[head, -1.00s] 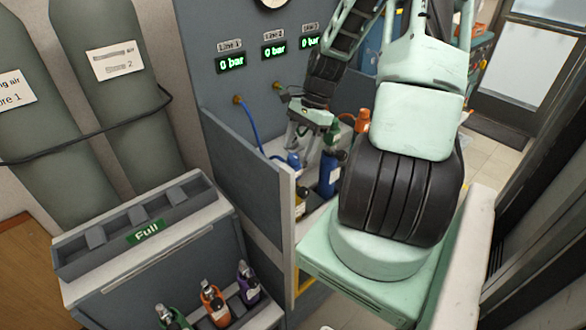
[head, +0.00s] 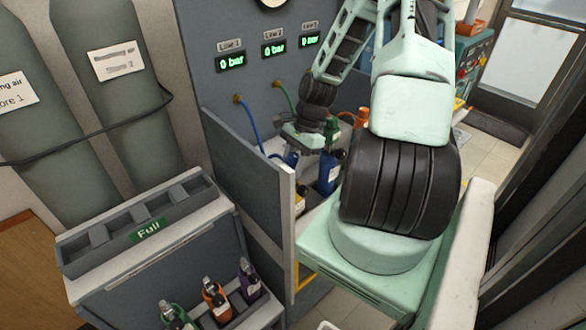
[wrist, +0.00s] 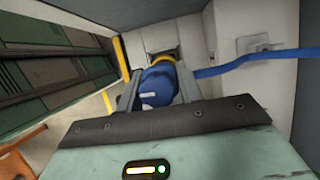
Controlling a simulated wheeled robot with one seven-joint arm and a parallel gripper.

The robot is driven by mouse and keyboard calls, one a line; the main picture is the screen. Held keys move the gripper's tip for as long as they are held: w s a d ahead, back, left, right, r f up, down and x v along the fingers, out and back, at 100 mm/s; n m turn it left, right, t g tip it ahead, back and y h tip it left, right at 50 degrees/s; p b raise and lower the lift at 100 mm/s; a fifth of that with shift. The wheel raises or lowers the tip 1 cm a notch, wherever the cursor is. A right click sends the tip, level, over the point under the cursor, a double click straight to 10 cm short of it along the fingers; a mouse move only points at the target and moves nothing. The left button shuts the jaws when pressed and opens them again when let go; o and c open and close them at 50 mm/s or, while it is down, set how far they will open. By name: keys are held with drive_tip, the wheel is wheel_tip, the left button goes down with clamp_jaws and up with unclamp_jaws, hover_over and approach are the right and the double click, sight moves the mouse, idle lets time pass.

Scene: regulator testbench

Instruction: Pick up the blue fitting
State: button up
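The blue fitting (wrist: 158,86) lies between the two fingers of my gripper (wrist: 152,78) in the wrist view. A blue hose (wrist: 240,62) runs off to the right there. The fingers stand on either side of the fitting and look apart, with a narrow gap on the left; contact on the right is unclear. In the head view, my gripper (head: 296,146) is low beside the panel, over the blue fitting (head: 291,158), which is partly hidden. The blue hose (head: 250,122) rises from there to the panel.
A yellow ring (wrist: 163,57) sits just beyond the fitting. A grey partition (head: 245,185) stands to the left. The rack (head: 205,185) marked Full and several small bottles are at lower left.

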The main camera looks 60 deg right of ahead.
drive_tip(key=c, duration=0.5)
drive_tip(key=shift+o, duration=0.2)
drive_tip(key=shift+r, duration=0.1)
wheel_tip(320, 180, up, 10)
drive_tip(key=shift+f+b, duration=0.1)
drive_tip(key=shift+b, duration=0.4)
drive_tip(key=shift+w, duration=0.1)
